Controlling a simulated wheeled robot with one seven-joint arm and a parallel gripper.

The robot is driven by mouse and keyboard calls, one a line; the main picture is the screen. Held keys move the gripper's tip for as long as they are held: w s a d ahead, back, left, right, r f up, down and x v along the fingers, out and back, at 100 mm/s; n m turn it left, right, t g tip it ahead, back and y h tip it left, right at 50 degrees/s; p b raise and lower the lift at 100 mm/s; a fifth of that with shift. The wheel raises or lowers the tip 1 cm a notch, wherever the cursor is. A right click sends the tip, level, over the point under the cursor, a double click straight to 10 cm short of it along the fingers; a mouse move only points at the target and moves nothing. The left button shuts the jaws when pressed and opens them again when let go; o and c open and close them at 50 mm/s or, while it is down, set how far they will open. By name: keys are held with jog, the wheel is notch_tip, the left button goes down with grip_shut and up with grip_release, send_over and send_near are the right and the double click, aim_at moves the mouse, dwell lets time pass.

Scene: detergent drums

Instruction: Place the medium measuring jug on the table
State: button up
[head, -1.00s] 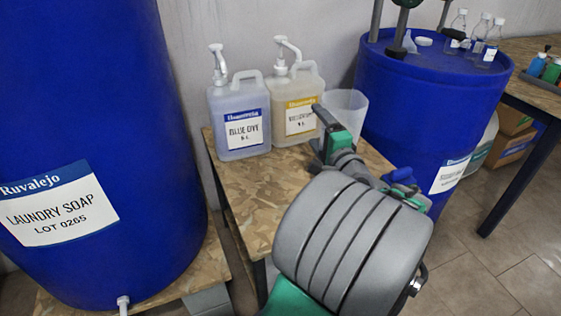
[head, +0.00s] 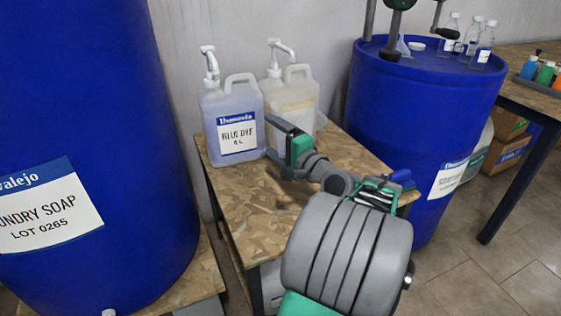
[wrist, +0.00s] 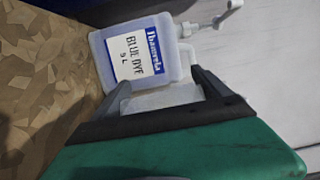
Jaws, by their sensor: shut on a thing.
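The medium measuring jug is a translucent, pale vessel; part of it (wrist: 160,98) shows between the fingers in the wrist view. My gripper (head: 278,128) is shut on it. In the head view the jug is hard to make out against the pale dye container behind it, whose label looks blurred. The gripper is over the back part of the wood-chip-board table (head: 265,200), in front of the dye containers. I cannot tell whether the jug's base touches the table.
A blue dye container (head: 232,125) with a pump stands at the table's back left; a second pump container (head: 300,80) is beside it. Large blue drums stand left (head: 90,120) and right (head: 420,110). The table's front left is clear.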

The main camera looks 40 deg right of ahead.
jog(key=w+d+f, duration=0.1)
jog(key=f, duration=0.1)
jog(key=w+d+f+b, duration=0.2)
jog(key=d+f, duration=0.1)
jog(key=shift+w+f, duration=0.1)
jog(key=shift+f, duration=0.2)
jog(key=f+b, duration=0.3)
jog(key=f, duration=0.1)
jog(key=shift+w+d, duration=0.25)
jog(key=shift+r, duration=0.2)
jog(key=shift+f, duration=0.1)
jog(key=o, duration=1.5)
jog(key=shift+a, duration=0.1)
jog(key=shift+o, duration=1.4)
jog(key=shift+s, duration=0.1)
jog(key=shift+a, duration=0.1)
